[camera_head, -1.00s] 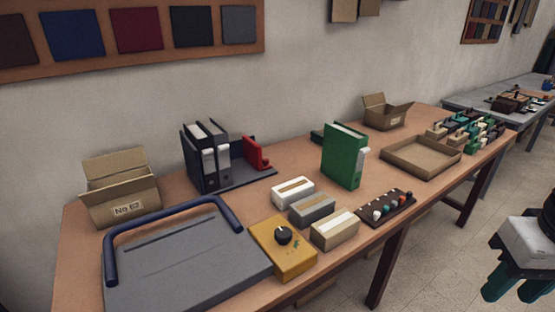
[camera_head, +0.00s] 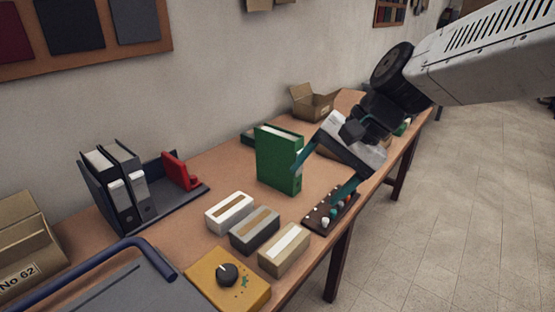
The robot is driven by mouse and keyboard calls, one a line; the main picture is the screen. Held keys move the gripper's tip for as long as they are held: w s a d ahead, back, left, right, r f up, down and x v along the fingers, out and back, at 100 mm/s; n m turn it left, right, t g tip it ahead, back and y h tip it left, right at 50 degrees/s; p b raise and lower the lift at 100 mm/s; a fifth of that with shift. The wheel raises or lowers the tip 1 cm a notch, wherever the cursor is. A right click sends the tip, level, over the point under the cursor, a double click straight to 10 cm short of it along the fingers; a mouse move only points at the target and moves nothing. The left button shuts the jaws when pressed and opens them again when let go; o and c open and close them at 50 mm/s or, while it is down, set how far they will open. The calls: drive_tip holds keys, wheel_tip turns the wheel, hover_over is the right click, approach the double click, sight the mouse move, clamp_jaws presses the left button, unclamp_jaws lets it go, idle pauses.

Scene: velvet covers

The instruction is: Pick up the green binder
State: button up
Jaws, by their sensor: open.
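The green binder (camera_head: 277,160) stands upright on the wooden table (camera_head: 225,164), with pale page edges on top and a white label on its right side. My gripper (camera_head: 320,178) reaches in from the right with its two teal fingers spread apart. One fingertip shows close to the binder's right edge; the other is lower, near the dark peg board. I cannot tell whether a finger touches the binder. Nothing shows between the fingers.
Dark binders (camera_head: 120,187) stand in a grey rack beside a red object (camera_head: 180,170) at left. Three small boxes (camera_head: 255,231) and a yellow dial box (camera_head: 228,279) lie in front. A dark peg board (camera_head: 318,218) is below my gripper. An open carton (camera_head: 312,102) stands behind.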

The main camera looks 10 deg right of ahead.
drive_tip(key=w+m+t+y, duration=0.25)
drive_tip(key=w+m, duration=0.35)
drive_tip(key=w, duration=0.5)
drive_tip(key=m+t, duration=0.6)
drive_tip(key=m, duration=0.9)
approach(288, 134)
drive_tip(key=x, duration=0.2)
drive_tip(key=shift+w+a+h, duration=0.2)
drive_tip(key=shift+a+h, duration=0.05)
drive_tip(key=shift+a, duration=0.1)
drive_tip(key=shift+w+f, duration=0.25)
drive_tip(key=shift+w, duration=0.1)
drive_tip(key=shift+x, duration=0.85)
drive_tip(key=x, duration=0.5)
drive_tip(key=shift+w+a+f, duration=0.1)
drive_tip(key=shift+a+f, duration=0.05)
drive_tip(key=shift+a, duration=0.25)
drive_tip(key=shift+t, duration=0.25)
clamp_jaws()
